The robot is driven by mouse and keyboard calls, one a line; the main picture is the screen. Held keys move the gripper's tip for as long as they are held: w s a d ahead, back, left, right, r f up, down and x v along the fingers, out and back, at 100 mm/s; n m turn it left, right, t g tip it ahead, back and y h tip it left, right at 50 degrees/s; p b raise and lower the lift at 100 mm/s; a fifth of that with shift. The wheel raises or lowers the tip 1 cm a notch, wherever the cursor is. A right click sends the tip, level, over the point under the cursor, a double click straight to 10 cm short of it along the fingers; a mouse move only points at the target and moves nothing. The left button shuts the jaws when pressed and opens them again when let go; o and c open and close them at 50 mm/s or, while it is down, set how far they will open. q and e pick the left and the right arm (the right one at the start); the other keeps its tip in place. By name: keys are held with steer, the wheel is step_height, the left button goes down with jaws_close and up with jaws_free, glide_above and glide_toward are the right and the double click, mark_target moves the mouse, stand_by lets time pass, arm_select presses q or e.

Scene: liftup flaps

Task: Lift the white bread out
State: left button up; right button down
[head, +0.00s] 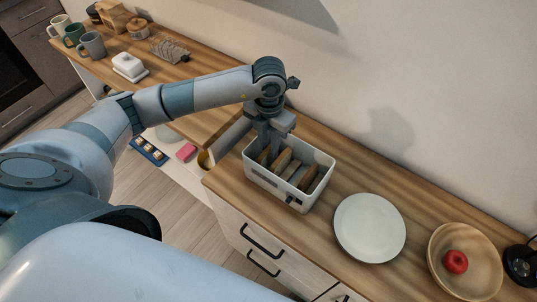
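The slices are tan to dark brown. A lighter tan slice (283,160) stands left of the middle, and a darker one (309,178) is at the right. I cannot tell for sure which is the white bread. My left gripper (268,148) points down over the left end of the bin, its fingertips at the slices there. The fingers partly cover those slices, and I cannot tell whether they are open or shut. My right gripper is not in view.
An empty white plate (370,228) lies right of the bin. Beyond it is a wooden bowl (440,262) with a red apple (455,262). The wall is close behind the bin.

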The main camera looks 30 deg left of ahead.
mark_target(268, 148)
arm_select(q)
steer(key=shift+f+p, duration=0.45)
steer(key=shift+f, duration=1.05)
jaws_close()
